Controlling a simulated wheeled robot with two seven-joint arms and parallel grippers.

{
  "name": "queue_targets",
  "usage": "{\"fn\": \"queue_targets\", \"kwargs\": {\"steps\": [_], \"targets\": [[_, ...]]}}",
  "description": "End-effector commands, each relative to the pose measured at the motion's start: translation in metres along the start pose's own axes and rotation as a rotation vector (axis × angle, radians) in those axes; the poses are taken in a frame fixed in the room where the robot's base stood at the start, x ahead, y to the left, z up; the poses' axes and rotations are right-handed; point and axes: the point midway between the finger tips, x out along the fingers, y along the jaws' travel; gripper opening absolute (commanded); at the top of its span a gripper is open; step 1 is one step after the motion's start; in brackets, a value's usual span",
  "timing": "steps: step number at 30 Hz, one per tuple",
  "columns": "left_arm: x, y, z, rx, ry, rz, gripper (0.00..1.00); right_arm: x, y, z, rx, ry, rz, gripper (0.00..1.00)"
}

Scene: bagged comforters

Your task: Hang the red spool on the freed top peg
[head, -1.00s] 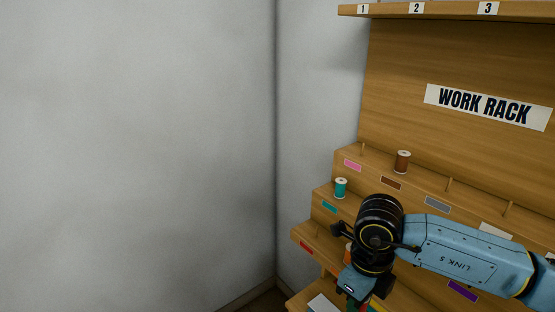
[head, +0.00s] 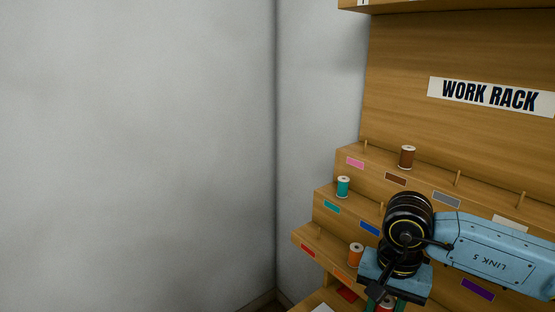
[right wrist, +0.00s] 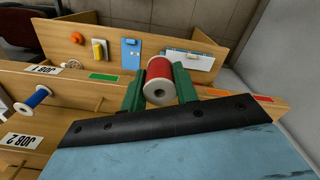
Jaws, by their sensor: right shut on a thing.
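The red spool (right wrist: 159,72) with white ends is held between the green fingers of my right gripper (right wrist: 160,88) in the right wrist view. In the head view the red spool (head: 386,303) shows only partly at the bottom edge, with my right gripper (head: 385,306) around it. The work rack (head: 450,120) is at the right. Its top tier has empty pegs by the pink label (head: 365,146), the grey label (head: 458,178) and the white label (head: 521,200). A brown spool (head: 407,158) sits on that tier. My left gripper is not in view.
A teal spool (head: 343,187) sits on the middle tier and an orange spool (head: 355,254) on the lower one. An empty peg (head: 319,232) stands by the red label. A blue spool (right wrist: 37,97) shows in the wrist view. A wall borders the rack's left side.

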Motion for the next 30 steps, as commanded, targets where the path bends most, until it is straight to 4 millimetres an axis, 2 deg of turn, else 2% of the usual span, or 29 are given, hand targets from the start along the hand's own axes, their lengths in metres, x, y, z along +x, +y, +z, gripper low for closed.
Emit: {"fn": "queue_targets", "kwargs": {"steps": [6,12,30], "targets": [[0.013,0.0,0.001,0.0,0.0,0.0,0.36,0.006,0.005,-0.004,-0.335,0.001,-0.002,0.08],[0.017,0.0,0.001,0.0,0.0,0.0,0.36,0.008,0.008,-0.005,-0.491,0.0,-0.003,0.08],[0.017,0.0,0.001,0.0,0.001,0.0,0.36,0.007,0.008,-0.005,-0.518,0.0,-0.004,0.08]]}}
